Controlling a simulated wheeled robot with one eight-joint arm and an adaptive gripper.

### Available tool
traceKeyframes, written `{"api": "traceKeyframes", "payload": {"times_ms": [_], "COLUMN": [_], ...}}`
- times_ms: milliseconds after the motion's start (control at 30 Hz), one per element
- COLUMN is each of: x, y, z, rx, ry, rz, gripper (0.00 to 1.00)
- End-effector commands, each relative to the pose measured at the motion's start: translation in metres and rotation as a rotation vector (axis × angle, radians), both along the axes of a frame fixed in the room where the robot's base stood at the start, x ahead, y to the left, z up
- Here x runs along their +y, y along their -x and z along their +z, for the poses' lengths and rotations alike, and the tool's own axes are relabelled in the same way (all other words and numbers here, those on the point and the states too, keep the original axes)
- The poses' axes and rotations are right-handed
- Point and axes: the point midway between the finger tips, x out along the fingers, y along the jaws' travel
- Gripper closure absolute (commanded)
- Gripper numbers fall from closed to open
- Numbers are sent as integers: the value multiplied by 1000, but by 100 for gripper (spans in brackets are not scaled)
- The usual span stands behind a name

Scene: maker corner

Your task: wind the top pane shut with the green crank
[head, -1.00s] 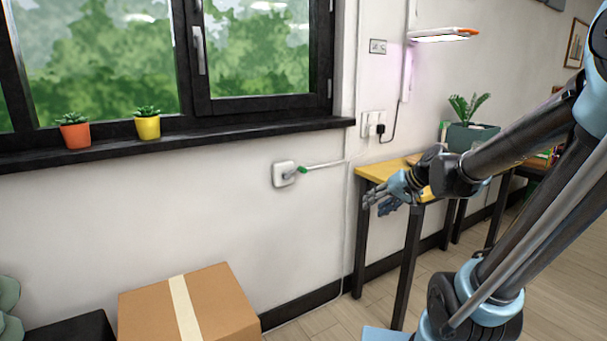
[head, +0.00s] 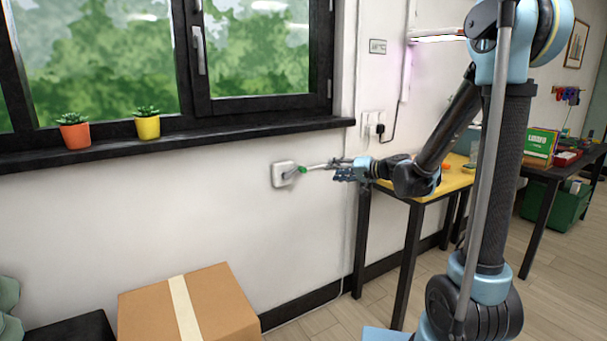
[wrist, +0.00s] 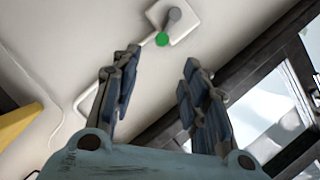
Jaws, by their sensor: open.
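The green crank (head: 302,169) sits on a white square wall box (head: 283,174) below the window sill, with a grey hub and a pale rod running right towards my gripper. In the wrist view its green part (wrist: 162,39) shows just past my fingertips, next to the grey hub on the box (wrist: 185,22). My gripper (head: 342,170) is open at the right of the green part, close to the wall. In the wrist view my gripper (wrist: 162,57) has its fingers apart, and the rod passes behind the left finger. Contact cannot be told. The top pane is not identifiable.
The window (head: 265,50) has a dark sill (head: 200,142) with an orange pot (head: 75,135) and a yellow pot (head: 148,127). A cardboard box (head: 215,305) stands below. A yellow-topped table (head: 455,182) is at the right, beneath my arm. The wall around the crank is clear.

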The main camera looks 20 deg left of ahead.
Motion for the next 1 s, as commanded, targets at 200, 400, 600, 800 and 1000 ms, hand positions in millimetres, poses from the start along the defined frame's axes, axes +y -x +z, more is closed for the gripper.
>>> {"api": "traceKeyframes", "payload": {"times_ms": [200,400,600,800,1000], "x": [20,48,76,105,131], "y": [-9,-23,-37,-51,-64], "z": [-5,-13,-21,-28,-35], "rx": [1,0,0,0,1], "ry": [0,1,1,1,1], "rz": [4,3,3,3,2], "gripper": [59,59,59,59,59]}}
